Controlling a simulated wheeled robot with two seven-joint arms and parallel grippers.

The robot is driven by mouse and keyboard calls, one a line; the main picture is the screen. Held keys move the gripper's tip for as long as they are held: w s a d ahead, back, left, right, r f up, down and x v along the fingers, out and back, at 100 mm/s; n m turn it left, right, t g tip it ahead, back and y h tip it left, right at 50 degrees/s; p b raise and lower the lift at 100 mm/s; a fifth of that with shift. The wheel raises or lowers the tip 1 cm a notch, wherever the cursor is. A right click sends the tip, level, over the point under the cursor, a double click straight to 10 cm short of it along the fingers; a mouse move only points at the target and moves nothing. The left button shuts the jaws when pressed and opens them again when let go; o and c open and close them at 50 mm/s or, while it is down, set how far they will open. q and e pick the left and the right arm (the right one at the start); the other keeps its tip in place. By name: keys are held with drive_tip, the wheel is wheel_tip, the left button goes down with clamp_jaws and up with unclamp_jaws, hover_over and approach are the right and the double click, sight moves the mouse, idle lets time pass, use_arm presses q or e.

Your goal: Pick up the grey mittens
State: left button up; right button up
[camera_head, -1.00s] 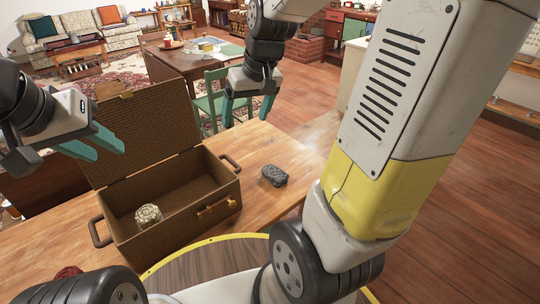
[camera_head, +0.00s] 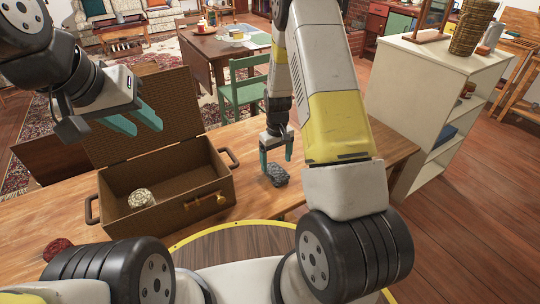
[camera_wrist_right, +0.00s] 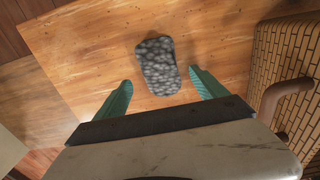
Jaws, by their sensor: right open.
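The grey mittens (camera_head: 278,175) lie as a dark grey speckled bundle on the wooden table, right of the wicker case. In the right wrist view the bundle (camera_wrist_right: 157,66) lies just beyond and between the fingertips. My right gripper (camera_head: 276,163) points down right above the bundle, open and empty, with its teal fingers apart. It also shows in the right wrist view (camera_wrist_right: 158,88). My left gripper (camera_head: 142,122) hangs over the left part of the open case, its two teal fingers apart and nothing between them.
The open brown wicker case (camera_head: 165,210) stands on the table (camera_head: 330,150), with a pale round bundle (camera_head: 141,198) inside. A dark red item (camera_head: 56,248) lies at the table's left. A cream shelf unit (camera_head: 425,70) stands at the right. A green chair (camera_head: 243,92) stands behind the table.

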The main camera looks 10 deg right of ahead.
sight(276, 170)
wheel_tip(276, 170, down, 6)
drive_tip(key=shift+r, duration=0.2)
drive_tip(key=c, duration=1.5)
